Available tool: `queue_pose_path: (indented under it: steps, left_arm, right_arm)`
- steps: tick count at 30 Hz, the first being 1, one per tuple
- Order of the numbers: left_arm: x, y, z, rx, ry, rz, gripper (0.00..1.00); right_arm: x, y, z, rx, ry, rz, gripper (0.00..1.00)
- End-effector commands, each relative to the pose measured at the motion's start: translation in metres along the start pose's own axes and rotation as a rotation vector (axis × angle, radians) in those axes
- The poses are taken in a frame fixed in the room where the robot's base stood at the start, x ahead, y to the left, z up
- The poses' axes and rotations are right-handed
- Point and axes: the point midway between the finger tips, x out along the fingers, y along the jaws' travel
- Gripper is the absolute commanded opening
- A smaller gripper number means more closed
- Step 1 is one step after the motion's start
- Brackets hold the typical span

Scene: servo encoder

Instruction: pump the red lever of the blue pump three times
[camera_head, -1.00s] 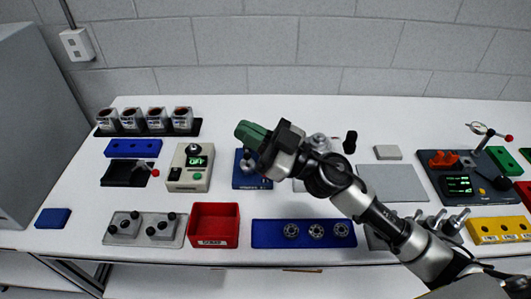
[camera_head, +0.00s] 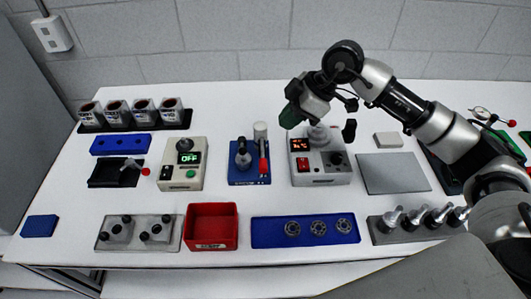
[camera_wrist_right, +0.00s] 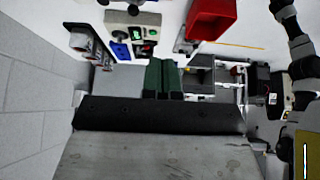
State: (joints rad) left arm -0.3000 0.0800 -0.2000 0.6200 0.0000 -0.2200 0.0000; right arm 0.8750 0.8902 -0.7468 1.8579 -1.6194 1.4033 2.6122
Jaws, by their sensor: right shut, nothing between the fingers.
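The blue pump (camera_head: 242,176) stands mid-table in the head view, a blue base with a dark metal knob-like part and a light cylinder at its back. Its red lever (camera_head: 263,166) shows at the right side of the base. My right gripper (camera_head: 290,117), with green fingers, is above and to the right of the pump, apart from the lever. Its fingers are together with nothing between them; they also show in the right wrist view (camera_wrist_right: 162,77). I cannot make out the pump in the wrist view. My left gripper is not in view.
A box with a red display (camera_head: 320,168) stands right of the pump, close under my right gripper. A beige box reading OFF (camera_head: 182,166) stands to the left. A red bin (camera_head: 211,229) and a blue tray (camera_head: 270,233) are in front. A grey plate (camera_head: 393,172) lies right.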

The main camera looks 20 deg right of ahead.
Motion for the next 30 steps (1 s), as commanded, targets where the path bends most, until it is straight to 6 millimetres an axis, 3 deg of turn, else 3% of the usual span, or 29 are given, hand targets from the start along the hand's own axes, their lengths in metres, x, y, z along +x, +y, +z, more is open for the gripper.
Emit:
queue_pose_path:
  steps: [11, 24, 30]
  left_arm:
    - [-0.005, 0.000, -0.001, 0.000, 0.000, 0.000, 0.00]
    - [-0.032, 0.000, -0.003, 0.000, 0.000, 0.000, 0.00]
    - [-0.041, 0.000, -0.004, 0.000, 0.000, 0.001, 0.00]
  right_arm:
    - [0.012, -0.001, -0.002, -0.002, 0.004, -0.004, 0.00]
    - [0.101, -0.002, -0.003, -0.003, 0.005, -0.005, 0.00]
    - [0.121, -0.001, 0.019, -0.001, 0.003, -0.004, 0.00]
